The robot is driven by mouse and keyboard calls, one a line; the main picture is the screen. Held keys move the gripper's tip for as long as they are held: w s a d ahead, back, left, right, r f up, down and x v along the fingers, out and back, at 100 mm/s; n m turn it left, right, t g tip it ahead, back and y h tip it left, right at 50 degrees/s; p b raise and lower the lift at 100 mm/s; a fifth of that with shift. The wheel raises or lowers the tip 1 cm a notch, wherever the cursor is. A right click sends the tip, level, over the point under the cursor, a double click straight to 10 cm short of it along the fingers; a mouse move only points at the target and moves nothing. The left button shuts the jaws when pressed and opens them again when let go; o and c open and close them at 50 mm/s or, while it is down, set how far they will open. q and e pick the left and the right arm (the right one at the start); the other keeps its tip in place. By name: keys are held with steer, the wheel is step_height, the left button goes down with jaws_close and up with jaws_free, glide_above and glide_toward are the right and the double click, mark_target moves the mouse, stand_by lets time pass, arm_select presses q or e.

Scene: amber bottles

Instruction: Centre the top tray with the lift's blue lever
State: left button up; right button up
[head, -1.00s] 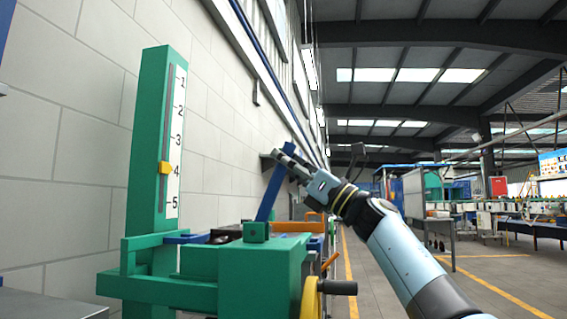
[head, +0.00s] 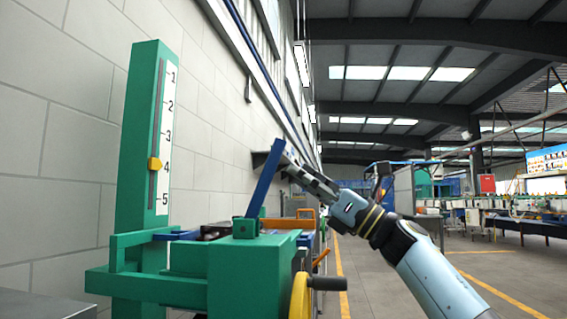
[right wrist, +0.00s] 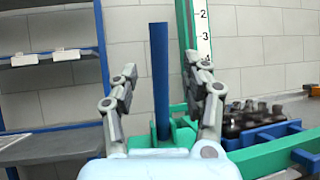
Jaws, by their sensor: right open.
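The lift's blue lever (head: 265,180) rises from a green block on the lift, its top tilted right in the head view. My right gripper (head: 287,163) is close to the lever's upper part, just right of it there. In the right wrist view my right gripper (right wrist: 162,80) is open, and the blue lever (right wrist: 160,75) stands in line between its fingers; contact does not show. The blue tray (right wrist: 268,134) holds several dark bottles (right wrist: 245,115); its edge also shows in the head view (head: 178,235), mostly hidden. My left gripper is out of view.
The lift's green column (head: 137,130) carries a scale with its yellow pointer (head: 154,164) near 4. A yellow wheel (head: 300,297) with a black handle sits at the lift's front right. A pale block wall stands behind. The aisle on the right is clear.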

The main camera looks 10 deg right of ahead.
steer(key=shift+v, duration=2.25)
